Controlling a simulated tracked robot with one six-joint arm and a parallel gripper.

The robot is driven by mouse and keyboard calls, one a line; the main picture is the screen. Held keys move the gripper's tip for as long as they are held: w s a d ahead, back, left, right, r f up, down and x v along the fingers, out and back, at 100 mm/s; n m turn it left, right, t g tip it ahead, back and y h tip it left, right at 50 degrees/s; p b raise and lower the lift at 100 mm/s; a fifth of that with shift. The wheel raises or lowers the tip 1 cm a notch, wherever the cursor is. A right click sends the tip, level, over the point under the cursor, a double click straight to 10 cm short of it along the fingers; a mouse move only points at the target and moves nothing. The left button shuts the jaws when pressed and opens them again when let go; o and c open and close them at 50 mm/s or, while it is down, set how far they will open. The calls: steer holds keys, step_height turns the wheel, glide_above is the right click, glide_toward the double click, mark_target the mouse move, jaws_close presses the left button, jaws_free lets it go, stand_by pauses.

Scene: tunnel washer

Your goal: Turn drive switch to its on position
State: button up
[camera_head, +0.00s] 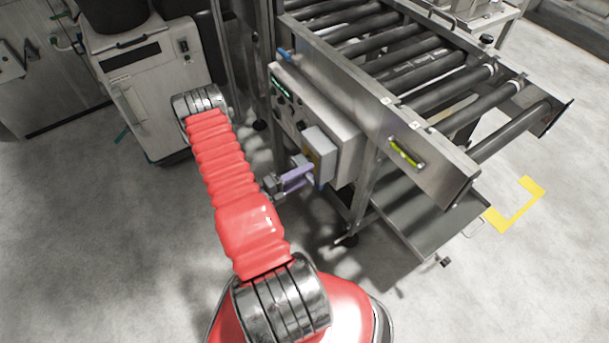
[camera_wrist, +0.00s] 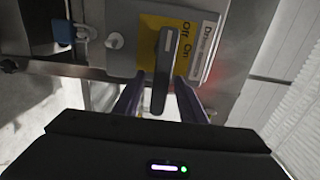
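The drive switch is a dark grey lever handle (camera_wrist: 165,62) on a yellow plate (camera_wrist: 148,42) marked Off and On, beside a white "Drive" label (camera_wrist: 205,45). The handle stands nearly upright in the wrist view; which mark it points to is hard to tell. My gripper (camera_wrist: 159,84) has its two purple fingers apart, one on each side of the handle's lower part, with a visible gap at least on the left. In the head view my gripper (camera_head: 299,177) is at the grey switch box (camera_head: 321,146), where the handle is hidden or too small to make out.
A control panel (camera_head: 288,107) with a small green display and knobs adjoins the switch box. A roller conveyor (camera_head: 400,80) rises above it, with a metal tray (camera_head: 420,225) below. A white cabinet (camera_head: 150,85) stands at the left. A blue padlock-like part (camera_wrist: 62,30) is near the switch.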

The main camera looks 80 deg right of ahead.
steer(key=shift+c, duration=0.5)
jaws_close()
steer(key=shift+a, duration=0.15)
steer(key=shift+s, duration=0.1)
